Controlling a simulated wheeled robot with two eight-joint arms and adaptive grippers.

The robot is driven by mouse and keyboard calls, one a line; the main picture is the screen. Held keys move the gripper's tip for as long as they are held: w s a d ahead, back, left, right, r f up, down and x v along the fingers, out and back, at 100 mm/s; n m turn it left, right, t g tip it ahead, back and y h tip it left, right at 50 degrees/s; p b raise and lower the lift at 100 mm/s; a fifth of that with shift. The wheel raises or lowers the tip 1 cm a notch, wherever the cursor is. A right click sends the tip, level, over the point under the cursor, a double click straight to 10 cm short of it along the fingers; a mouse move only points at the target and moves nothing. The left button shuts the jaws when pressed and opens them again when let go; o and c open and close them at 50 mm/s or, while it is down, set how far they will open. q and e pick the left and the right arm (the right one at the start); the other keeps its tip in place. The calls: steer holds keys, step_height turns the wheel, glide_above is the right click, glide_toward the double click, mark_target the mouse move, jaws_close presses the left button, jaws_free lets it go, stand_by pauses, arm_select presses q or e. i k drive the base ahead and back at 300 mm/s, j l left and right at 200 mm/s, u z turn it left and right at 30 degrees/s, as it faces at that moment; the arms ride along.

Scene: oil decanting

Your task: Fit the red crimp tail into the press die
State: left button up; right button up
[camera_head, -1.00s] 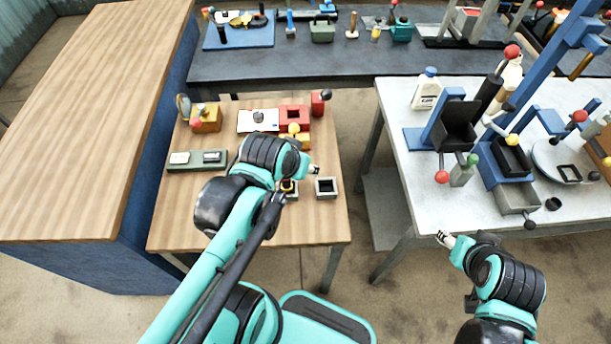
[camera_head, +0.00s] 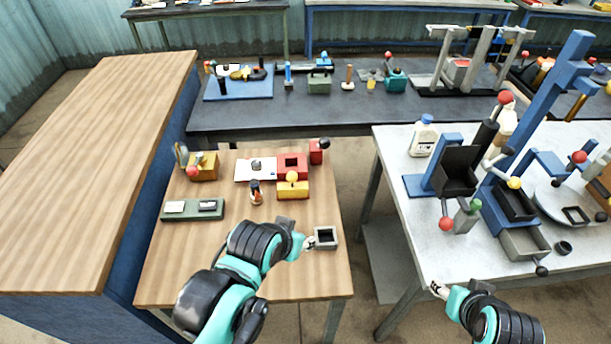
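I cannot single out the red crimp tail with certainty. A small upright dark piece with an orange-red band (camera_head: 256,193) stands on the small wooden table. A red block with a square opening (camera_head: 292,166) sits behind it. Which fixture is the press die is unclear; a dark square socket (camera_head: 325,237) lies at the table's right front. My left gripper (camera_head: 309,243) is at this socket's left side; its fingers are too small to read, and I see nothing clearly held. My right gripper (camera_head: 437,289) is off the front edge of the white table, apart from everything there, its finger opening unclear.
The wooden table (camera_head: 160,279) also bears a yellow block with a knob (camera_head: 293,189), a grey-green tray (camera_head: 193,208) and an orange block (camera_head: 204,166). A grey piece (camera_head: 285,222) is partly behind my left arm. The white table (camera_head: 405,225) carries a blue press (camera_head: 480,200) and bottles.

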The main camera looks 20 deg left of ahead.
mark_target(277, 167)
steer(key=j+u, duration=0.15)
steer(key=u, duration=0.7)
steer(key=k+j, duration=0.05)
